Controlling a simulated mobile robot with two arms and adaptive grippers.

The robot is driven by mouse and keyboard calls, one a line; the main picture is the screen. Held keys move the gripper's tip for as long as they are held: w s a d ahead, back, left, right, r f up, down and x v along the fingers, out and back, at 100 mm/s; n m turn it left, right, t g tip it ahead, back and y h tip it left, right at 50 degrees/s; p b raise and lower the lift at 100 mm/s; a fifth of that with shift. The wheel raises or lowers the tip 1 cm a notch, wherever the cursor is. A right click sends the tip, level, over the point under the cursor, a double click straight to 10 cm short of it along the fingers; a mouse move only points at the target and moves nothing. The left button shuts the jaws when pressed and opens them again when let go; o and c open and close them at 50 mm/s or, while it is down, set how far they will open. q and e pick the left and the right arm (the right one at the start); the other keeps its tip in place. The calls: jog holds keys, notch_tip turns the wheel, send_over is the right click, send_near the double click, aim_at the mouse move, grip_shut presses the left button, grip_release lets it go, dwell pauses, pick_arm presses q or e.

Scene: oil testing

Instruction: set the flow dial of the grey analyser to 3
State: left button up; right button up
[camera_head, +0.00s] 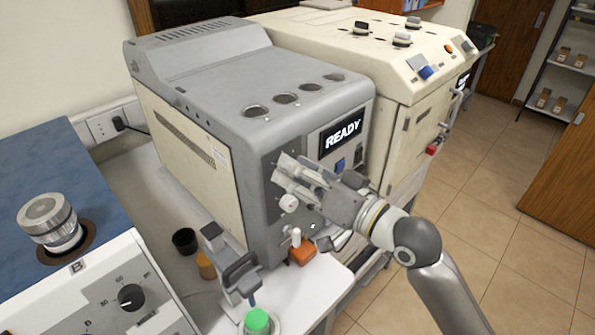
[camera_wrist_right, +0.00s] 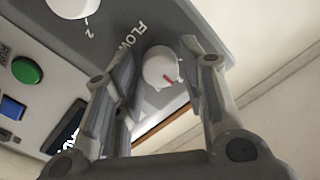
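The grey analyser (camera_head: 204,110) stands on the bench with READY lit on its screen (camera_head: 342,132). My right gripper (camera_head: 283,178) is at the front panel, by a white dial (camera_head: 289,202). In the right wrist view the white flow dial (camera_wrist_right: 160,67), with a red pointer line, lies between the two fingers of my right gripper (camera_wrist_right: 158,62). The fingers are apart, one on each side of it; I cannot tell whether they touch it. Part of the FLOW label shows, but the numbers around this dial are hidden or unreadable. My left gripper is not in view.
Another white dial (camera_wrist_right: 72,4) with a 2 beside it, a green button (camera_wrist_right: 27,71) and a blue button (camera_wrist_right: 12,108) share the panel. A cream machine (camera_head: 400,90) stands right of the analyser. A grey stand (camera_head: 232,265) and a green-capped item (camera_head: 257,321) are in front.

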jog(key=c, duration=0.6)
jog(key=shift+m+t+p, duration=0.3)
jog(key=shift+m+p, duration=3.75)
jog(key=shift+m, duration=1.15)
jog(key=o, duration=1)
jog(key=shift+f, duration=0.1)
jog(key=shift+o, duration=0.2)
jog(key=shift+d, duration=0.1)
